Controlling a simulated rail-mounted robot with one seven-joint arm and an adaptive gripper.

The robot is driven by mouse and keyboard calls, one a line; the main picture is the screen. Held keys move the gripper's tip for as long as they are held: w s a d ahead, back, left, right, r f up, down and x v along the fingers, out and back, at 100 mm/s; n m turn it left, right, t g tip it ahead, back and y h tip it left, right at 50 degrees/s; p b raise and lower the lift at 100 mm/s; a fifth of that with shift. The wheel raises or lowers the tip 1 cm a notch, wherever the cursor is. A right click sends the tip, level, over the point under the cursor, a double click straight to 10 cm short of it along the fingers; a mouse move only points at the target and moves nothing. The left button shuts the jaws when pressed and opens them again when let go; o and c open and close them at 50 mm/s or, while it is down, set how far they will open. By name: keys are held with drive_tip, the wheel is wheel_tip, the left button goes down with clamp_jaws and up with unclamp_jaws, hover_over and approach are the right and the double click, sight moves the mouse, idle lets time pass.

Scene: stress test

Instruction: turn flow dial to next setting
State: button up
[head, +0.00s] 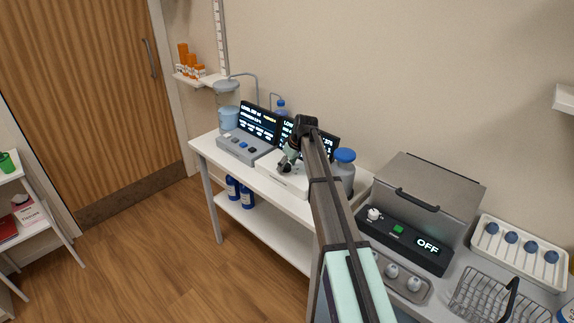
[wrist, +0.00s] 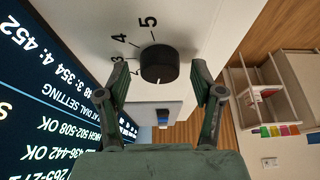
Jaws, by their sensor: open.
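The flow dial (wrist: 158,62) is a round black knob on a white panel in the wrist view. Numbers including 3, 4 and 5 are printed around its left and upper side. A short white mark shows on its lower part in the picture. My gripper (wrist: 160,70) is open, with one finger on each side of the dial and visible gaps between. In the head view my gripper (head: 287,161) is over the white device (head: 288,179) on the bench; the dial is hidden there.
A dark display (wrist: 40,100) with text stands left of the dial in the wrist view. A blue tab (wrist: 163,118) is below the dial. In the head view, a grey console (head: 240,147) is left of my gripper and a blue-capped bottle (head: 345,170) is right.

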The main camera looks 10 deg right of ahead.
drive_tip(key=v, duration=1.2)
